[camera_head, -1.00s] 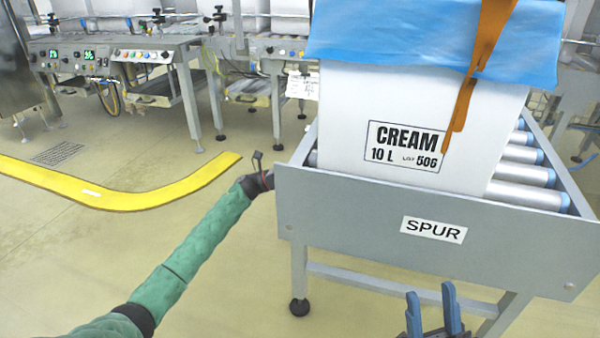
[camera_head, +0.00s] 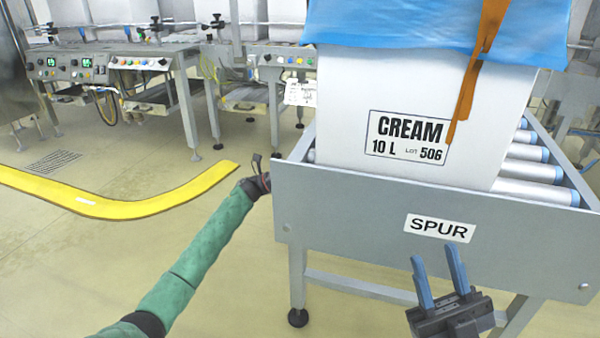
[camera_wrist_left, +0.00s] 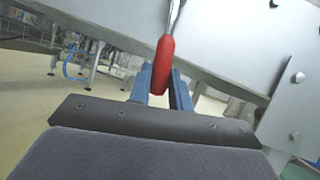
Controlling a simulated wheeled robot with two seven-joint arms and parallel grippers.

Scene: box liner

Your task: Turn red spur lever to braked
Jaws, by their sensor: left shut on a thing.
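The red spur lever (camera_wrist_left: 164,62) shows in the left wrist view, its red grip hanging from a metal rod beside the grey side panel of the spur conveyor. My left gripper (camera_wrist_left: 161,84) is shut on this red grip, with one blue finger on each side. In the head view my left gripper (camera_head: 262,180) is at the conveyor's left front corner, where the lever is hidden from view. My right gripper (camera_head: 438,272) is open and empty, its blue fingers pointing up in front of the conveyor, below the SPUR label (camera_head: 440,228).
A white CREAM box (camera_head: 410,110) with a blue liner (camera_head: 420,30) and an orange strip (camera_head: 470,85) stands on the conveyor rollers (camera_head: 530,170). A yellow floor strip (camera_head: 130,208) curves at the left. Open floor (camera_head: 80,270) lies in front.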

